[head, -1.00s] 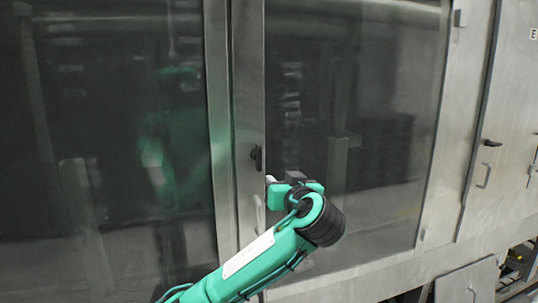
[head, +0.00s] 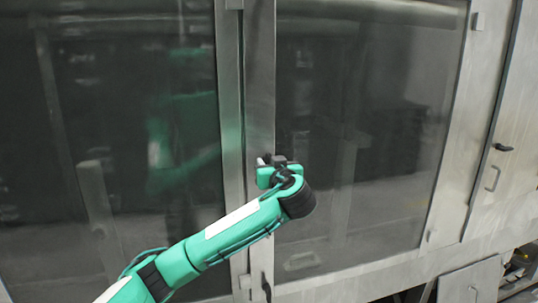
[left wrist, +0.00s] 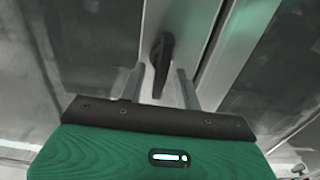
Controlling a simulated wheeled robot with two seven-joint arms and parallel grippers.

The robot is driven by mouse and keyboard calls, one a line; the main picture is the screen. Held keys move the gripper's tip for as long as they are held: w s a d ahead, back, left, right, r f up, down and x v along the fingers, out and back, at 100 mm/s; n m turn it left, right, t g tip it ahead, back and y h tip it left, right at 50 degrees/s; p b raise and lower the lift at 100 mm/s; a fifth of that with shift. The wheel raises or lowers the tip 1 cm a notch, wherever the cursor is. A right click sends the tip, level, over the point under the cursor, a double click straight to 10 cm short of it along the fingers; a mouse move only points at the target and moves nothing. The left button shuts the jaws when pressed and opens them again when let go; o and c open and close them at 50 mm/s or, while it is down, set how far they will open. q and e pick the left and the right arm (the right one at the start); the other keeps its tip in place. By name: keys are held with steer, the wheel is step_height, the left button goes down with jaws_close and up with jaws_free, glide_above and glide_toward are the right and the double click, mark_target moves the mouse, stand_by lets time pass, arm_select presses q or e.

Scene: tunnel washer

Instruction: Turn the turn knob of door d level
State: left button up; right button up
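A black turn knob (left wrist: 162,62) shows in the left wrist view on a pale metal door strip. Its lever hangs roughly upright, pointing down. No label for door d is readable. My left gripper (left wrist: 158,78) is open, with one finger on each side of the lever and visible gaps between. In the head view my left gripper (head: 264,161) is against the metal strip beside the right glass door (head: 365,130) and hides this knob. My right gripper is in neither view.
A second black knob (head: 266,288) sits lower on the same strip. Another large glass panel (head: 120,110) is to the left. At the right are a metal door with a black handle (head: 503,148) and a loop handle (head: 492,178).

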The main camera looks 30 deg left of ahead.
arm_select(q)
steer(key=shift+w+a, duration=0.35)
steer(key=shift+a, duration=0.05)
jaws_close()
